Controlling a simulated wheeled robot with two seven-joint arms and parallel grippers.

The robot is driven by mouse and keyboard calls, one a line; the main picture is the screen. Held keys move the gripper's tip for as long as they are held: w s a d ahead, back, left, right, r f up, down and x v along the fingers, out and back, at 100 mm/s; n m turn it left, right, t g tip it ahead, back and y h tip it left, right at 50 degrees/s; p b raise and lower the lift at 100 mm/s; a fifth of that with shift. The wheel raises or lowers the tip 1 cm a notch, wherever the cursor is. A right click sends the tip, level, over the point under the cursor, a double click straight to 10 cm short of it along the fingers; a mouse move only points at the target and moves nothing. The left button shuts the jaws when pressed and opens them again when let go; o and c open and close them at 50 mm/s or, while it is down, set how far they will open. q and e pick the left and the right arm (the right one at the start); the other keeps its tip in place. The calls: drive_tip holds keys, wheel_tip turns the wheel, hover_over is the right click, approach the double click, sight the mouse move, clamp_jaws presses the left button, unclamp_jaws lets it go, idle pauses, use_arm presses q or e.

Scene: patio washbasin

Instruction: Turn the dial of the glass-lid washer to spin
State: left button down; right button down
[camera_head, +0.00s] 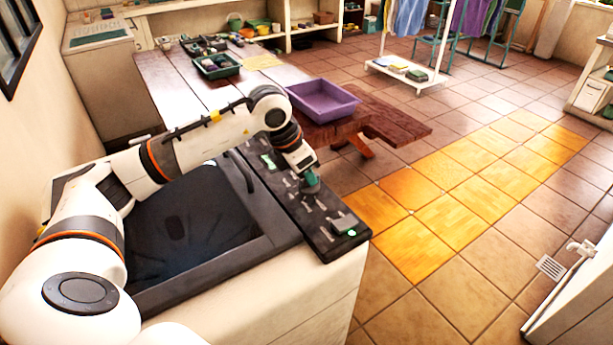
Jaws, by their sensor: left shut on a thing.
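The washer (330,283) stands in front of me, a white body with a dark glass lid (190,222) that is down. Its black control panel (275,190) runs along the right edge, with small grey parts, a green display and a lit green spot near the front corner. My left gripper (311,186) reaches across the lid and points down at the panel. It is shut on a green-grey dial (311,183), which its fingers partly cover. I cannot read the dial's setting. My right gripper is not in view.
A wooden table (180,90) behind the washer holds green trays (217,66) and small pots. A purple basin (323,100) sits on a wooden bench (395,122). A clothes rack (405,70) stands farther back.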

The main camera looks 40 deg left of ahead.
use_arm(q)
drive_tip(key=shift+w+r+n, duration=0.1)
drive_tip(key=shift+r+n, duration=0.1)
drive_tip(key=shift+n, duration=0.3)
drive_tip(key=c, duration=1.4)
unclamp_jaws()
drive_tip(key=shift+f, duration=0.1)
drive_tip(key=shift+c, duration=0.2)
drive_tip(key=b+v, duration=0.2)
drive_tip(key=v, duration=1)
drive_tip(key=shift+d, duration=0.1)
